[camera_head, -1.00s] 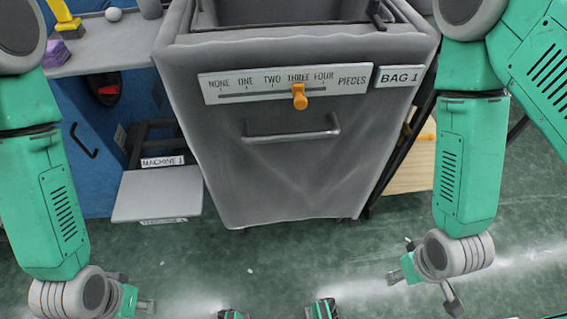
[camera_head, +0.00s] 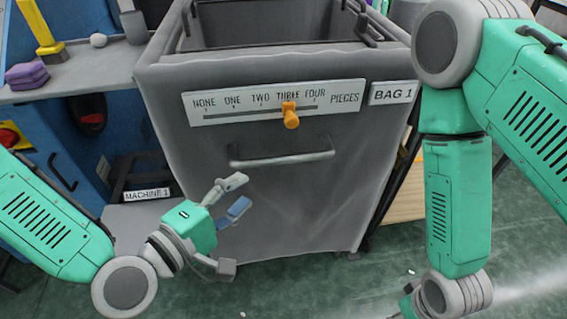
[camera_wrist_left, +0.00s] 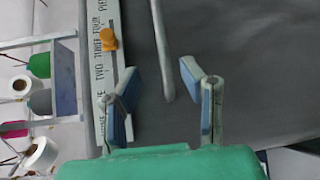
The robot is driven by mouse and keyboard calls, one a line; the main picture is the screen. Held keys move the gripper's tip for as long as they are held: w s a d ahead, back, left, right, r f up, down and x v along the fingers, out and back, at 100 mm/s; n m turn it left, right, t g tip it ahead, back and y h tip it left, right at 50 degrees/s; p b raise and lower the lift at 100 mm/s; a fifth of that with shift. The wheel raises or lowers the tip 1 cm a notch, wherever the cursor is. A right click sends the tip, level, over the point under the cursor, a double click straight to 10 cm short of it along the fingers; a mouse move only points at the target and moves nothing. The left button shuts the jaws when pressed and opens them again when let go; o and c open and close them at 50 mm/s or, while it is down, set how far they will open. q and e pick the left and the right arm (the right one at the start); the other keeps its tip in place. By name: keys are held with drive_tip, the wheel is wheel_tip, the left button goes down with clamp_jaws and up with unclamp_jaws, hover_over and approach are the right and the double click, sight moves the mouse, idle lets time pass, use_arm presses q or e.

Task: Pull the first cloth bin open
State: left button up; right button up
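The cloth bin (camera_head: 310,215) is grey and labelled BAG 1, with an open top. Its front has a grey bar handle (camera_head: 283,158) below a slider scale (camera_head: 250,107) marked NONE to FOUR PIECES, with an orange knob (camera_head: 290,115) near THREE. My left gripper (camera_head: 234,222) is open and empty in front of the bin, below and left of the handle. In the left wrist view, the handle (camera_wrist_left: 161,45) runs towards the gap between the spread fingers (camera_wrist_left: 160,80), apart from them. My right gripper (camera_head: 404,304) is mostly cut off at the bottom edge.
A MACHINE 1 label (camera_head: 147,193) sits below. Several yarn spools (camera_wrist_left: 38,65) show in the wrist view.

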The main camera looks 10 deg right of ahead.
sight(280, 163)
use_arm(q)
drive_tip(key=x, duration=0.4)
drive_tip(key=b+x, duration=0.1)
drive_tip(key=x, duration=0.3)
drive_tip(key=b+x, duration=0.1)
drive_tip(key=x, duration=0.4)
drive_tip(key=shift+s+d+f, duration=0.1)
drive_tip(key=shift+f, duration=0.15)
clamp_jaws()
